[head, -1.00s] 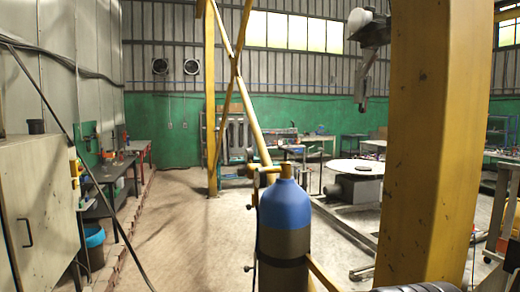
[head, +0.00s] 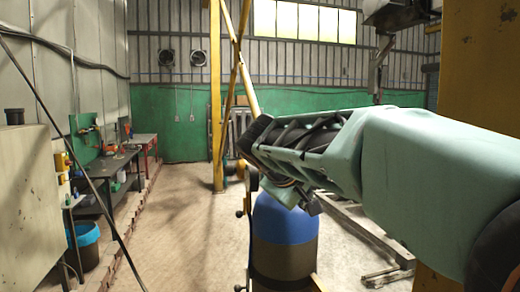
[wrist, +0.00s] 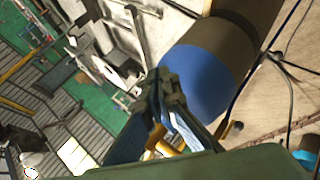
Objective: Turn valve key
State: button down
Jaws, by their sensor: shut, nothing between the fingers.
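The gas cylinder (head: 285,218) has a blue shoulder and a dark grey-brown body. It stands upright at the lower middle of the head view, and its blue shoulder (wrist: 198,82) fills the upper middle of the wrist view. My gripper (head: 260,150) reaches across from the right above the cylinder and covers its top in the head view. In the wrist view my gripper (wrist: 172,84) is shut and empty, with its tips in front of the blue shoulder; I cannot tell if they touch. I cannot make out the valve key; the cylinder's top is hidden.
A yellow post (head: 216,110) with crossed braces stands behind the cylinder. A thick yellow column (head: 478,70) is at the right. A pale cabinet (head: 30,210) and a workbench (head: 105,180) line the left. The floor (head: 180,235) left of the cylinder is clear.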

jog(key=w+a+r+n+t+h+b, duration=0.1)
jog(key=w+a+r+n+t+h, duration=0.35)
jog(key=a+r, duration=0.9)
jog(key=w+d+f+m+y+p, duration=0.1)
jog(key=w+d+p, duration=0.3)
jog(key=w+d, duration=0.5)
jog(key=shift+w+d+f+t, duration=0.25)
jog(key=shift+w+t, duration=0.2)
jog(key=shift+w, duration=0.55)
